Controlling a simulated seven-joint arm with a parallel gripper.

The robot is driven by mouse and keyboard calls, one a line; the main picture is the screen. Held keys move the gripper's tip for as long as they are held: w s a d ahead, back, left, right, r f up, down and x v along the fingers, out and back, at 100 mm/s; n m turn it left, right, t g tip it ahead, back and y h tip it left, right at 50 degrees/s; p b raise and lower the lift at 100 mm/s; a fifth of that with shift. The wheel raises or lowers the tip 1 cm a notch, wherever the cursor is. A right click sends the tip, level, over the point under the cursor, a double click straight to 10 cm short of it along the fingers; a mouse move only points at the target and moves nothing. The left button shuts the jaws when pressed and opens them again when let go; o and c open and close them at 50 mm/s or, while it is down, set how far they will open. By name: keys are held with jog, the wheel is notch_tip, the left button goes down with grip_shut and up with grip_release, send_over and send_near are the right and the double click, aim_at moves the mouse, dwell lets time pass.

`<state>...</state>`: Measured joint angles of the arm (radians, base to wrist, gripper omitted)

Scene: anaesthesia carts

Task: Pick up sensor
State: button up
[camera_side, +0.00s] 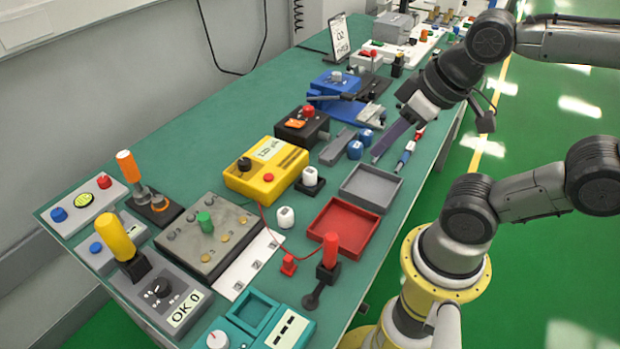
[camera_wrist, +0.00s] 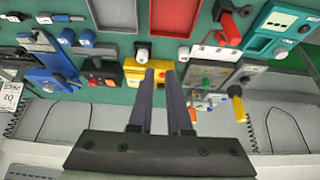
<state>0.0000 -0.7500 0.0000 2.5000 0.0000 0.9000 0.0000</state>
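I cannot tell for sure which item is the sensor; no label names one. Small candidates include a slim blue, white and red stick (camera_side: 408,152) right of my fingers, two blue cylinders (camera_side: 356,149) left of them, and a white-topped black piece (camera_side: 310,177). My gripper (camera_side: 376,158) has long dark purple fingers pointing down over the bench in the side view. In the wrist view my gripper (camera_wrist: 160,72) shows both fingers with a narrow empty gap between them.
The green bench (camera_side: 150,165) is crowded. A grey tray (camera_side: 370,187) and a red tray (camera_side: 343,225) are empty. A yellow meter (camera_side: 266,168), a blue clamp-like device (camera_side: 345,108) and upright orange, yellow and red handles stand around. A wall runs behind; the back-left bench strip is clear.

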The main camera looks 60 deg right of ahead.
jog(key=o, duration=0.5)
jog(key=shift+o, duration=0.2)
